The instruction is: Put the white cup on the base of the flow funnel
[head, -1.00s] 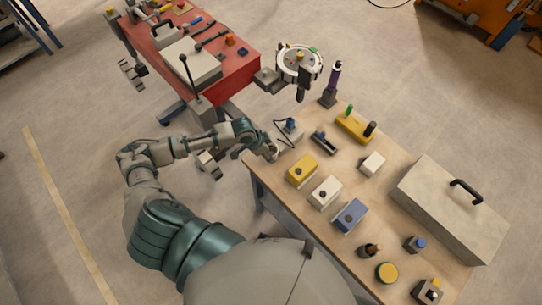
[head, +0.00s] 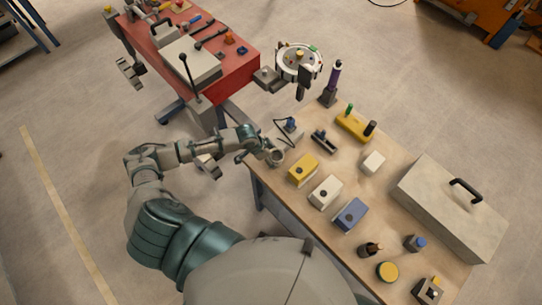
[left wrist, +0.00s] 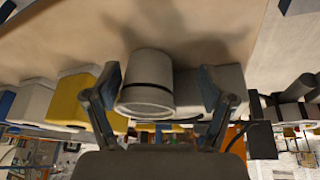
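The white cup (left wrist: 148,84) stands between the two fingers of my left gripper (left wrist: 163,92) in the left wrist view, which shows the table upside down. The fingers are spread, with a clear gap to the cup on one side and a small one on the other. In the head view my left gripper (head: 262,151) is at the table's near left corner, with the cup (head: 277,158) at its tip. A grey base with a blue part and a thin wire (head: 289,127), probably the flow funnel, stands just behind the cup. My right gripper is not in view.
A yellow block (head: 303,170), a white block (head: 325,191) and a blue block (head: 350,214) line the near side of the wooden table. A black-and-grey item (head: 323,141) lies right of the funnel. A large grey box (head: 450,208) stands at the right.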

